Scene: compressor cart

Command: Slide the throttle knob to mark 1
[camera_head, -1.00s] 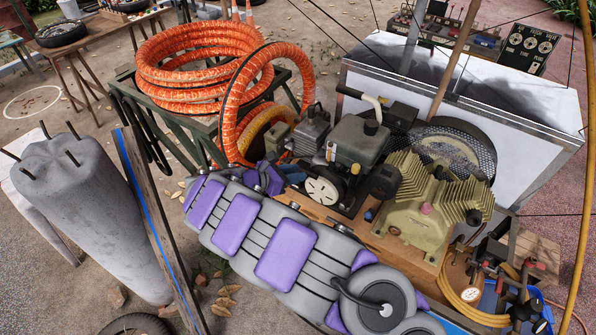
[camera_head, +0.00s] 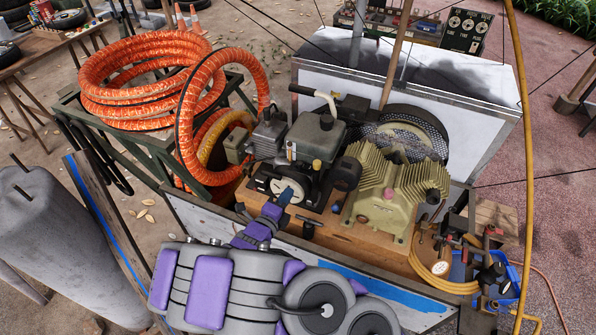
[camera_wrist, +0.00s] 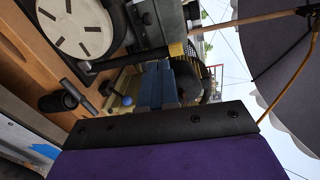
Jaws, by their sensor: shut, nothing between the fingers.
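The throttle knob and its mark 1 cannot be made out for certain. A small dark upright piece with pale and yellow parts (camera_head: 291,151) stands on the front of the engine (camera_head: 316,138). A yellow cap (camera_head: 317,165) sits lower and to its right; a yellow-ended dark part also shows in the wrist view (camera_wrist: 177,50). My gripper (camera_head: 286,194) is shut and empty, its blue fingers in front of the engine's pale slotted disc (camera_head: 300,187). In the wrist view the blue fingers (camera_wrist: 162,72) lie together just below the yellow end; contact cannot be told.
A black T-shaped handle (camera_head: 306,223) sticks up from the wooden deck in front of the engine. The ribbed compressor (camera_head: 388,195) stands to the right. An orange hose coil (camera_head: 140,80) lies on the left.

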